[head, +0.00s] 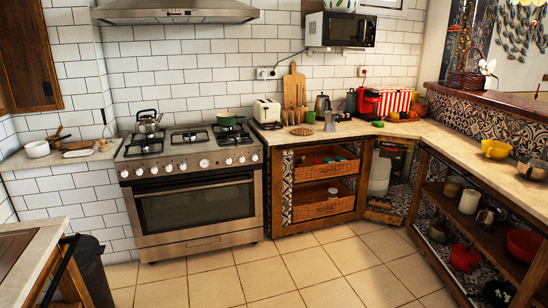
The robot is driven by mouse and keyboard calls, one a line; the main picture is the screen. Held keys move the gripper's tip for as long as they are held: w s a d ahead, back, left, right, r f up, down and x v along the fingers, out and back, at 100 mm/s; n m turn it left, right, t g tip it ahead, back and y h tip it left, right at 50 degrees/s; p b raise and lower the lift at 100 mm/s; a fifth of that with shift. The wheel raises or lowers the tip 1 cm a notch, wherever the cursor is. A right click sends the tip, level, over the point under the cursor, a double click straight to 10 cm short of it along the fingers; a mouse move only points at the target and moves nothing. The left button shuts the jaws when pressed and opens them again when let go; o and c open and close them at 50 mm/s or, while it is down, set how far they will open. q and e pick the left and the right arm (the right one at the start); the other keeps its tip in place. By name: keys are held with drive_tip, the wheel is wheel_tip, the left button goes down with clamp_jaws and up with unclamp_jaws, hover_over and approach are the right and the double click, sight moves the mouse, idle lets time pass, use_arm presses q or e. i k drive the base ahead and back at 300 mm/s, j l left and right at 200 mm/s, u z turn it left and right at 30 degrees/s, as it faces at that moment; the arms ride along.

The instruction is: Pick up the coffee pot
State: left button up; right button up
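No thing is plainly marked as the coffee pot, and several vessels could be it. A small silver pot (330,121) stands on the back counter in front of a dark metal jug (322,105). A shiny metal kettle (148,122) with a dark handle sits on the left rear of the stove. A metal pot (487,217) stands on the open shelf under the right counter, partly in shadow. Neither of my grippers is in view.
The stove (189,185) stands at the back left, with a green pot (227,119) on it. A red coffee machine (367,102) and toaster (267,111) stand on the back counter. The right shelf also holds a white canister (469,201) and red bowl (523,244). The tiled floor (280,270) is clear.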

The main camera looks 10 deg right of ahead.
sight(330, 126)
drive_tip(key=i+l+z, duration=0.1)
drive_tip(key=i+z, duration=0.4)
drive_tip(key=i, duration=2)
